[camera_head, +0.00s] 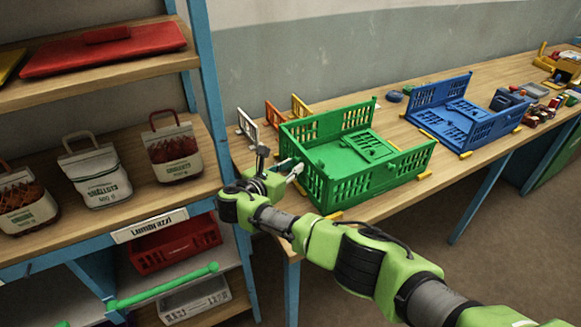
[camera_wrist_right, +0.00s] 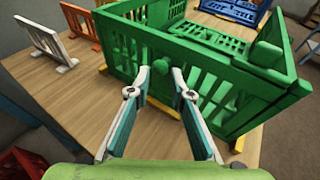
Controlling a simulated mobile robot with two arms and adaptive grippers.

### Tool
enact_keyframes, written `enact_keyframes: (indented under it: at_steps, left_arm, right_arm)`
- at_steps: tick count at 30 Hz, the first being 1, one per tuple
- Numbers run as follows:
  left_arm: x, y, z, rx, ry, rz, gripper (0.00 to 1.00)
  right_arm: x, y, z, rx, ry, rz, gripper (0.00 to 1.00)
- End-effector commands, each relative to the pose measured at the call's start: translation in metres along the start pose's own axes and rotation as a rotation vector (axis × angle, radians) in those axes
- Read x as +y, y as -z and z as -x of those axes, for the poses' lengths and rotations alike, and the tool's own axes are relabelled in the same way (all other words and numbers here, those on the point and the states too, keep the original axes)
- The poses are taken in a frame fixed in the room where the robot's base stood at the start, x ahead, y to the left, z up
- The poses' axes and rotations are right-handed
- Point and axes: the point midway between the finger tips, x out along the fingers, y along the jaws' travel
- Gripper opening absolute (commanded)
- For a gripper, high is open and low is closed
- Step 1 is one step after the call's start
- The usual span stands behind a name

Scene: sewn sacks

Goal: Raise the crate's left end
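The green crate (camera_head: 372,184) stands on the wooden table. Its two long slotted walls are upright, and panels (camera_head: 342,158) lie folded low between them. It also fills the right wrist view (camera_wrist_right: 240,95), with a round green knob (camera_wrist_right: 185,75) close past the fingertips. My right gripper (camera_head: 294,170) is at the crate's left end. In the right wrist view its two fingers (camera_wrist_right: 161,72) are apart, with nothing seen held between them. Whether a fingertip touches the crate I cannot tell. My left gripper is not in view.
Small white, orange and yellow frames (camera_head: 248,129) stand behind the crate's left. A blue crate (camera_head: 490,128) stands to the right. Yellow blocks sit at the green crate's corners. A blue-framed shelf (camera_head: 205,70) with printed sacks (camera_head: 172,148) rises on the left.

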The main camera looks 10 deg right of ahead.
Motion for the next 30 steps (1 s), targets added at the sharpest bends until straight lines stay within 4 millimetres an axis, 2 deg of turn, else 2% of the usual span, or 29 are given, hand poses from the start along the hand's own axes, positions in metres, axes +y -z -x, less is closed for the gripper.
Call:
enact_keyframes:
  at_steps: [4, 8, 15, 21, 25, 30]
  left_arm:
    - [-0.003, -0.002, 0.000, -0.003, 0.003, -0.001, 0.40]
    - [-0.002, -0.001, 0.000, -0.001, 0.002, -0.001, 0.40]
    - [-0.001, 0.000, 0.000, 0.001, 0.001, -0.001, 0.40]
    - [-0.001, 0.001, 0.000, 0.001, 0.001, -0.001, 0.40]
    - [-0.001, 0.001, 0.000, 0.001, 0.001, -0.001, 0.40]
    - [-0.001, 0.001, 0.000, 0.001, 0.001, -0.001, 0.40]
  right_arm:
    - [0.001, -0.002, 0.004, -0.002, -0.002, -0.001, 0.20]
    - [0.002, -0.002, 0.018, -0.002, -0.004, -0.001, 0.20]
    - [0.002, 0.000, 0.069, 0.001, -0.005, 0.000, 0.20]
    - [0.002, 0.001, 0.103, 0.002, -0.002, 0.001, 0.20]
    - [0.002, 0.001, 0.115, 0.002, -0.001, 0.001, 0.20]
    - [0.001, 0.001, 0.119, 0.002, 0.000, 0.001, 0.20]
